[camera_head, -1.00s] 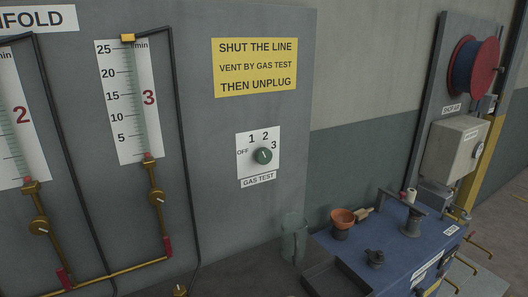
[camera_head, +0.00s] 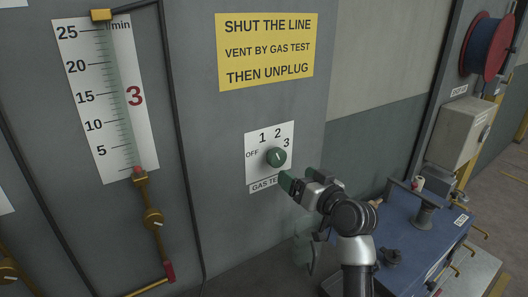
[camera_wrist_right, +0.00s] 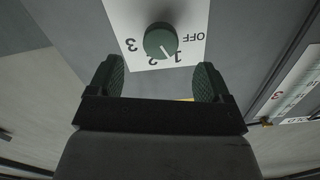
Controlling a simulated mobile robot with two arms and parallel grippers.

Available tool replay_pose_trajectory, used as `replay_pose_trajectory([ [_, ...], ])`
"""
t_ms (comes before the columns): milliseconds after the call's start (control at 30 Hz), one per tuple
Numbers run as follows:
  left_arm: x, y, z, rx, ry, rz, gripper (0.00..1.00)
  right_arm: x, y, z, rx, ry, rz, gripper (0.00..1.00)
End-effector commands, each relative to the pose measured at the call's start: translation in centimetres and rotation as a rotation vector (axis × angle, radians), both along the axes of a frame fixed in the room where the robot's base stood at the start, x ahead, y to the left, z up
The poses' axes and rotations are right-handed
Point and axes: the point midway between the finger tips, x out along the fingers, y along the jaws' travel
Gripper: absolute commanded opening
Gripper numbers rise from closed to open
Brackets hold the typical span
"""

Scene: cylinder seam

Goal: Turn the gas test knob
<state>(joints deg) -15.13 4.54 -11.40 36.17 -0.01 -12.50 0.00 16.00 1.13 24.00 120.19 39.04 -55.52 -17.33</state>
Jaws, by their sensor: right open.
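The round green gas test knob (camera_head: 276,157) sits on a white dial plate (camera_head: 256,144) on the grey panel, marked OFF, 1, 2 and 3. My right gripper (camera_head: 293,182) is just below and to the right of the knob, covering part of the GAS TEST label (camera_head: 262,185). In the wrist view the knob (camera_wrist_right: 161,41) lies beyond the two spread green-padded fingertips (camera_wrist_right: 158,78), roughly centred between them, with nothing held. The knob's white line seems to point near 1. My left gripper is in neither current view.
A yellow sign (camera_head: 266,50) hangs above the dial. A flow gauge (camera_head: 107,95) with a brass valve (camera_head: 153,218) and a dark hose are on the left. A blue bench (camera_head: 412,235) with fittings stands at lower right. The panel around the dial is clear.

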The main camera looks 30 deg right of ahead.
Motion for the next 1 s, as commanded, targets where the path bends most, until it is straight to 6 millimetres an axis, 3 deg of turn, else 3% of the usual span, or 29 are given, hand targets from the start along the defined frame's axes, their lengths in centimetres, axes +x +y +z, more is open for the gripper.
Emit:
replay_pose_trajectory([
  [167,-2.6,0.1,0.8,0.002,0.038,0.001,0.43,1.9,0.2,0.3,0.005,0.000,0.001,0.80],
  [367,-5.9,0.3,2.1,0.006,0.090,0.000,0.43,5.6,0.8,0.4,0.004,0.001,0.001,0.80],
  [467,-5.6,0.3,2.6,0.006,0.084,0.000,0.43,7.3,1.0,0.3,0.004,0.002,0.000,0.80],
  [700,-1.9,0.0,3.6,0.001,0.025,-0.001,0.43,9.9,1.4,0.0,0.002,0.001,0.000,0.80],
  [1000,-3.1,0.1,3.6,0.002,0.046,-0.001,0.43,10.5,1.5,-0.2,0.000,0.002,0.000,0.80],
])
